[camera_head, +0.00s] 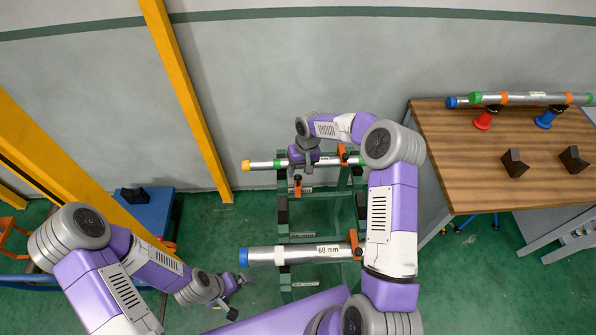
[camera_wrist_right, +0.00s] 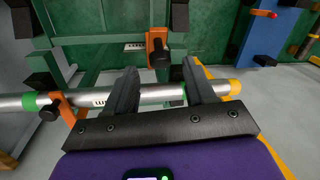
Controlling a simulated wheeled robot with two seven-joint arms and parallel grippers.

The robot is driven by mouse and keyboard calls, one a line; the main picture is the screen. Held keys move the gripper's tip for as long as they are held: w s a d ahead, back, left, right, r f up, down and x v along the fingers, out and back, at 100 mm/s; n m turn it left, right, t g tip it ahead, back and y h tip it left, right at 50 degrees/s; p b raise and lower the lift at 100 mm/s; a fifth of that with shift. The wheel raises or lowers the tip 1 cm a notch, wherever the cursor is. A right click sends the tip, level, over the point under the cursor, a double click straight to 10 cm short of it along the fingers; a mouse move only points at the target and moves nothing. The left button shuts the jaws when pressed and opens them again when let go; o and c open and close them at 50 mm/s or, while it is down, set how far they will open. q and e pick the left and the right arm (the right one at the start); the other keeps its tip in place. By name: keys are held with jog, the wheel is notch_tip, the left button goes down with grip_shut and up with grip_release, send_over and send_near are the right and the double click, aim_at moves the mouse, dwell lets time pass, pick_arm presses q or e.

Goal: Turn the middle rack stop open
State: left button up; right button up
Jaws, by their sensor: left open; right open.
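A green rack (camera_head: 318,225) holds metal pipes and orange stops with black knobs. One stop (camera_head: 297,185) stands just below the upper pipe (camera_head: 262,165) in the head view; in the right wrist view this orange stop (camera_wrist_right: 156,38) shows its knob between and just beyond my fingertips. My right gripper (camera_head: 297,173) is open over the upper pipe; its two fingers (camera_wrist_right: 160,68) straddle the line to the knob, with no grip visible. Other stops (camera_head: 343,154) and (camera_head: 354,243) sit at the rack's right side. My left gripper (camera_head: 243,281) is open and empty, left of the rack.
A thicker pipe (camera_head: 300,254) marked 68 mm, with a blue end, lies on the nearer part of the rack. A wooden table (camera_head: 490,155) with more pipes and black blocks stands at the right. A yellow post (camera_head: 185,95) and blue cart (camera_head: 150,212) are at the left.

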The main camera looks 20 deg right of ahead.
aim_at(298, 188)
jog(key=shift+w+a+f, duration=0.1)
jog(key=shift+a+f, duration=0.05)
jog(key=shift+f, duration=0.6)
jog(key=shift+a+f, duration=0.1)
jog(key=shift+f, duration=0.6)
grip_shut()
